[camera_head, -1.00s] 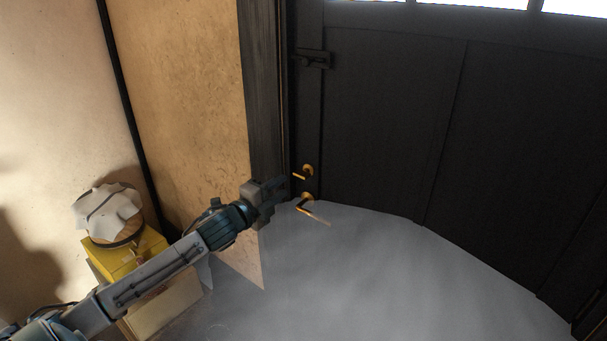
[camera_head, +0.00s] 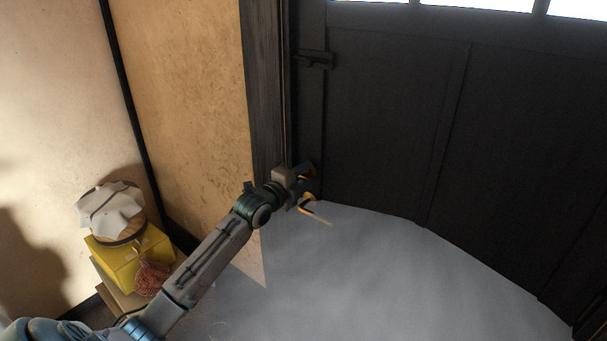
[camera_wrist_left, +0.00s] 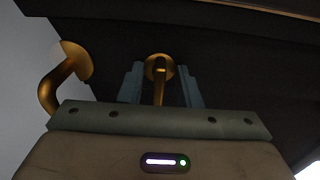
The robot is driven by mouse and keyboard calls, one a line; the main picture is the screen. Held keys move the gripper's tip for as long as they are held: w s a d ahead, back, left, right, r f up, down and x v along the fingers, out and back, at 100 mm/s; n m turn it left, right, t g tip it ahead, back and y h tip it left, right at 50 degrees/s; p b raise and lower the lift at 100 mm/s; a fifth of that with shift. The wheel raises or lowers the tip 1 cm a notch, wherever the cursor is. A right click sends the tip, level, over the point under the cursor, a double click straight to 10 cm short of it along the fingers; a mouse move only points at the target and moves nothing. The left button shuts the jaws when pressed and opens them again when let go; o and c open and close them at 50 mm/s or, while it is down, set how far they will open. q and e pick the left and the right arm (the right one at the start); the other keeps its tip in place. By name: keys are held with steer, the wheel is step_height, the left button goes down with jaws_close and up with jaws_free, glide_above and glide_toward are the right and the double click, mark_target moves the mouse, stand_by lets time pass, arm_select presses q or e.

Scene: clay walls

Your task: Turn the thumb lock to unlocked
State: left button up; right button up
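The brass thumb lock (camera_wrist_left: 158,68) shows in the left wrist view, a round plate with a thin turn piece on the dark door (camera_head: 385,120). My left gripper (camera_head: 308,182) is at the lock on the door's left edge. In the left wrist view the left gripper (camera_wrist_left: 161,86) is open, with one finger on each side of the turn piece and a gap on both sides. In the head view the gripper hides most of the lock. My right gripper is not in view.
A brass lever handle (camera_head: 317,213) sits just below the lock; it also shows in the left wrist view (camera_wrist_left: 60,78). A dark latch (camera_head: 317,60) is higher up. A yellow box (camera_head: 130,258) with a cloth-covered pot (camera_head: 112,212) stands left. The grey floor (camera_head: 380,280) is clear.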

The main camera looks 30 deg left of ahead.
arm_select(q)
jaws_close()
